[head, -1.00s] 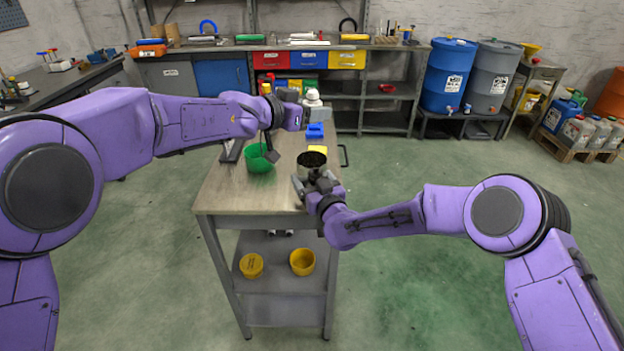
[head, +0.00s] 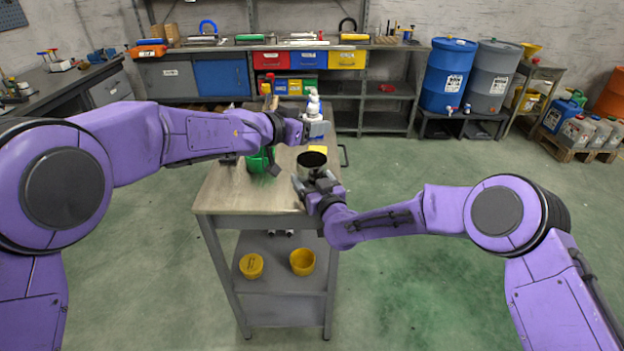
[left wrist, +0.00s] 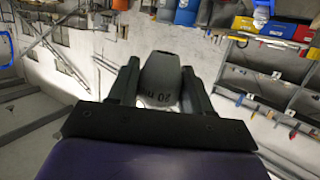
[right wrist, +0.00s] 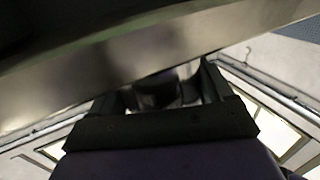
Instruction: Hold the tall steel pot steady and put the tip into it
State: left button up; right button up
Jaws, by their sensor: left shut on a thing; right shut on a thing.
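The tall steel pot (head: 313,171) stands upright on the near right of the bench, its dark open mouth facing up. My right gripper (head: 313,184) is shut on its near side. In the right wrist view a dark shiny surface lies between the fingers (right wrist: 165,90). My left gripper (head: 298,130) is above the bench, beyond the pot and slightly left of it. It is shut on a grey piece with printed characters, seen in the left wrist view (left wrist: 161,80). A dark part (head: 273,166) hangs below the left wrist, left of the pot and apart from it; this may be the tip.
A green container (head: 257,163) stands on the bench (head: 225,192) left of the pot, partly hidden. A white bottle (head: 314,106) and a yellow item (head: 318,149) are beyond the pot. Yellow containers (head: 302,262) sit on the lower shelf. The bench's near left is clear.

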pick_arm(q)
jog(key=shift+f, duration=4.15)
jog(key=shift+s+f, duration=0.25)
jog(key=shift+f, duration=0.7)
pick_arm(e)
jog(key=shift+s+r, duration=0.2)
jog(key=shift+r, duration=0.05)
pick_arm(q)
jog(key=o, duration=1.3)
jog(key=shift+c, duration=0.2)
pick_arm(e)
jog(key=shift+a+r, duration=0.1)
pick_arm(q)
jog(key=shift+s, duration=0.1)
jog(key=shift+o, duration=0.3)
jog(key=r+v, duration=0.1)
jog(key=v, duration=1)
jog(key=shift+w+r, duration=0.25)
jog(key=shift+r, duration=0.1)
pick_arm(e)
jog(key=shift+o, duration=0.2)
jog(key=shift+w+f, duration=0.2)
jog(key=shift+f, duration=0.1)
jog(key=shift+s, duration=0.1)
pick_arm(q)
jog(key=shift+s+a+r, duration=0.3)
jog(key=shift+s, duration=0.05)
